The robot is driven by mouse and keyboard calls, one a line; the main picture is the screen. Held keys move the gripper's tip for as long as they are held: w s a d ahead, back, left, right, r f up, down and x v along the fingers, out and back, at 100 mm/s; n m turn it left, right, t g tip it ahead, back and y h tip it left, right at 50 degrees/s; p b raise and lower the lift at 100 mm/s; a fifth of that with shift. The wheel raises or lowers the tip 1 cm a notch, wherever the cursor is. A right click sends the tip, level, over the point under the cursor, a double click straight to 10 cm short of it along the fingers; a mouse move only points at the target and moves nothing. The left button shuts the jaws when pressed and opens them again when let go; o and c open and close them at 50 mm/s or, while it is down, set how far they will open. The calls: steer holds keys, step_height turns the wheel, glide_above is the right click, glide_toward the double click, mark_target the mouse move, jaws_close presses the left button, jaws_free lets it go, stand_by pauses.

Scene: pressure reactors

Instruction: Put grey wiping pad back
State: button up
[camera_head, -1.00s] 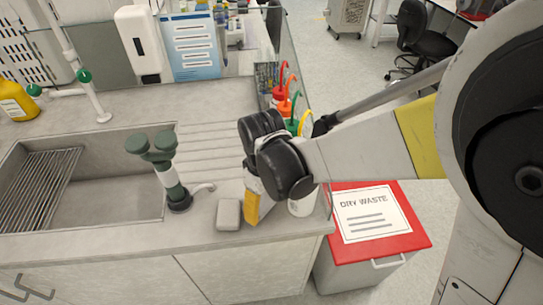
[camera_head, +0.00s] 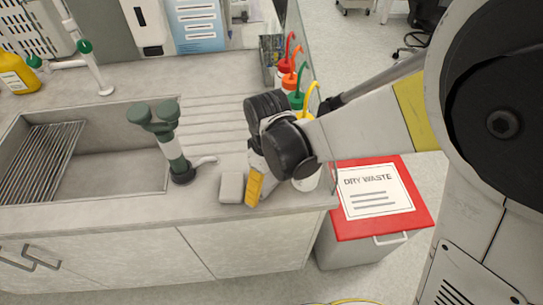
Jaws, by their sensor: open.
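The grey wiping pad (camera_head: 231,187) lies flat on the counter near its front edge, just right of the green eyewash fixture. My gripper (camera_head: 255,187) points down right beside the pad, on its right side. The gripper is open. Its other finger and the gap between the fingers are hidden by the wrist.
The sink (camera_head: 105,150) and the eyewash fixture (camera_head: 170,145) stand to the left. Several wash bottles with coloured spouts (camera_head: 290,75) stand behind my wrist. A red-lidded dry waste bin (camera_head: 380,200) stands right of the counter. The ribbed drainboard behind is clear.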

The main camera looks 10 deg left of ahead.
mark_target(269, 183)
step_height(269, 183, up, 12)
steer(key=p, duration=0.4)
steer(key=shift+p, duration=0.35)
